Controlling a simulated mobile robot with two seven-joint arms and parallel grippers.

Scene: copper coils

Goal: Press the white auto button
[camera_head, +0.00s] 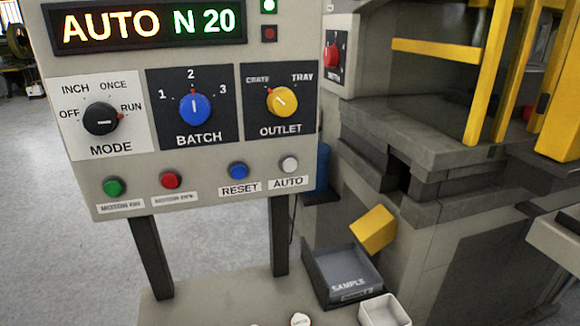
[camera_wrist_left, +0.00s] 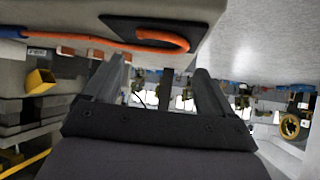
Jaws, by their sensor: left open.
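The white auto button (camera_head: 289,164) is a small round pale button at the right end of the lower button row, above a label reading AUTO. It is on the grey control panel (camera_head: 225,195), and nothing covers it in the head view. The panel's display (camera_head: 148,22) reads "AUTO N 20". My left gripper (camera_wrist_left: 160,78) shows only in the left wrist view, with its two fingers apart and nothing seen between them. The button cannot be made out in that view. My right gripper is in neither view.
Left of the auto button are blue reset (camera_head: 238,170), red (camera_head: 170,180) and green (camera_head: 114,187) buttons. Above are the mode (camera_head: 100,119), batch (camera_head: 194,108) and outlet (camera_head: 282,101) knobs. A sample tray (camera_head: 318,280) and yellow chute (camera_head: 373,229) lie lower right.

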